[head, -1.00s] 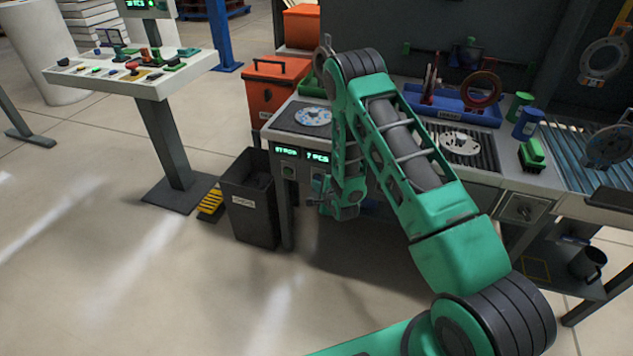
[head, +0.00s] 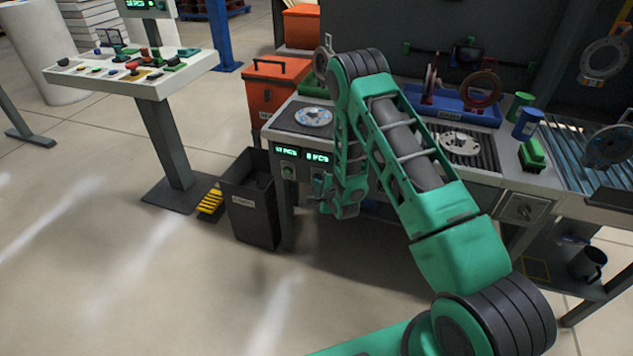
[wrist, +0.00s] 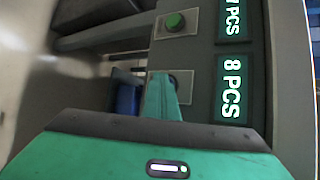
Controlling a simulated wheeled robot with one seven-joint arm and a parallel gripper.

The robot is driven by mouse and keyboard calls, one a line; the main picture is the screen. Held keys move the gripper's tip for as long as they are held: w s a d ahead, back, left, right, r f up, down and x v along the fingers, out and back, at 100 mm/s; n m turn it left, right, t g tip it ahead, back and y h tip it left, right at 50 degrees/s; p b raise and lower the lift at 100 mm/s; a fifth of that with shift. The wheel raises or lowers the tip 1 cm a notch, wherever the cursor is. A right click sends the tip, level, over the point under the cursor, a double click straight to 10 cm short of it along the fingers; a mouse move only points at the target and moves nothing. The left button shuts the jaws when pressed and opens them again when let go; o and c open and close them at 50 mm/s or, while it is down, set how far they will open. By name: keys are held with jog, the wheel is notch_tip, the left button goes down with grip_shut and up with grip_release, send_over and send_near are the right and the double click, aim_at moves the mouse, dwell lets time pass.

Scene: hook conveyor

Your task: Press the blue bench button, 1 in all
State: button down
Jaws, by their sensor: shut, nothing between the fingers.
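The bench's front panel has a green button (wrist: 175,22) under the left display; it also shows in the head view (head: 288,172). A second button plate (wrist: 186,76) sits under the right display (wrist: 232,88), which reads 8 PCS. My gripper (wrist: 161,82) is shut and empty, with its fingertips over this plate. They hide the button there, so I cannot see its colour or whether they touch it. In the head view my gripper (head: 325,194) is at the bench front, below the displays and partly hidden by my arm.
A dark bin (head: 250,205) stands left of the bench leg. The bench top (head: 490,178) carries reels, a blue tray (head: 455,108) and jars. A control console (head: 140,78) stands at the left. A blue object (wrist: 128,100) lies beyond the panel. The floor in front is clear.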

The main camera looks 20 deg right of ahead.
jog(key=shift+s+a, duration=0.45)
jog(key=shift+s, duration=0.2)
jog(key=shift+s+a, duration=0.75)
jog(key=shift+s, duration=0.3)
jog(key=shift+s+a, duration=0.7)
jog(key=shift+s, duration=0.3)
